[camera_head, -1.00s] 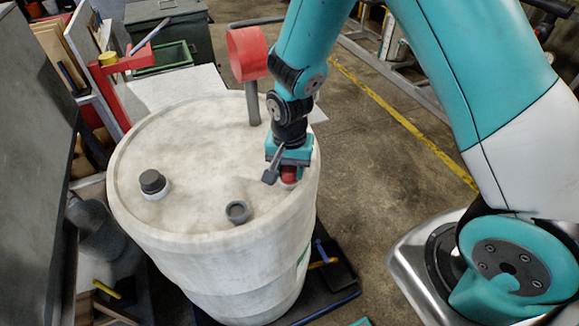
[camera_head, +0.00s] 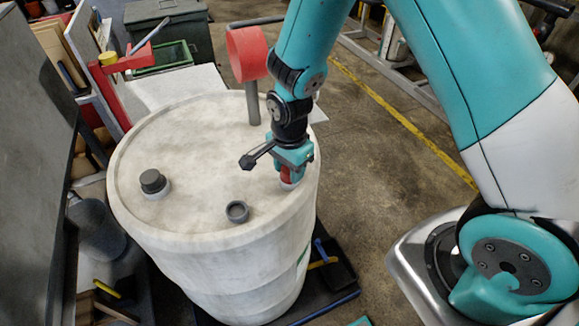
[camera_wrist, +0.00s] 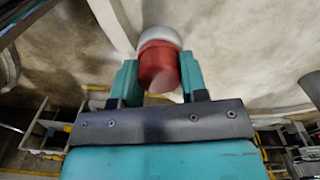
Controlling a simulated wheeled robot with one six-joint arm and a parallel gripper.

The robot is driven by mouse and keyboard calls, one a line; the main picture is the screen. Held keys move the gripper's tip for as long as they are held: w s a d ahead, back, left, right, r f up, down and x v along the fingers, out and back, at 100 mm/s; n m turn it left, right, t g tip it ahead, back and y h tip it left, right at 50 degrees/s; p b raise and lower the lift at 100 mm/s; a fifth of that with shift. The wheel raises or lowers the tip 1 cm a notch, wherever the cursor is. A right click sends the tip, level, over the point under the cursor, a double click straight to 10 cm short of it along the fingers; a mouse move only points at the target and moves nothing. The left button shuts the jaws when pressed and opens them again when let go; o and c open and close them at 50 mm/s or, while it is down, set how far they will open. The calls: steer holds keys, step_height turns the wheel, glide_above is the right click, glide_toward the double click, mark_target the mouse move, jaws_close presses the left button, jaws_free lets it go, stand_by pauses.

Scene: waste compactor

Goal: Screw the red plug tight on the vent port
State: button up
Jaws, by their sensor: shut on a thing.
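The red plug (camera_wrist: 159,66) sits at the white vent port (camera_wrist: 158,36) on the drum top, near the drum's right rim. In the head view the plug (camera_head: 287,174) shows only in part below my gripper (camera_head: 290,170). My gripper (camera_wrist: 158,80) is shut on the plug, with one teal finger on each side of it. The white port (camera_head: 288,185) shows just under the plug in the head view. I cannot tell how far the plug is threaded in.
The pale drum (camera_head: 200,150) carries a dark-capped port (camera_head: 153,182) at left and a grey open ring (camera_head: 237,212) near the front. A grey post (camera_head: 252,103) with a red round part (camera_head: 246,54) stands at the back. The middle of the drum top is clear.

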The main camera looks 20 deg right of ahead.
steer(key=m, duration=0.3)
steer(key=shift+m, duration=0.4)
steer(key=o, duration=1.1)
steer(key=shift+c, duration=0.2)
steer(key=shift+c, duration=0.2)
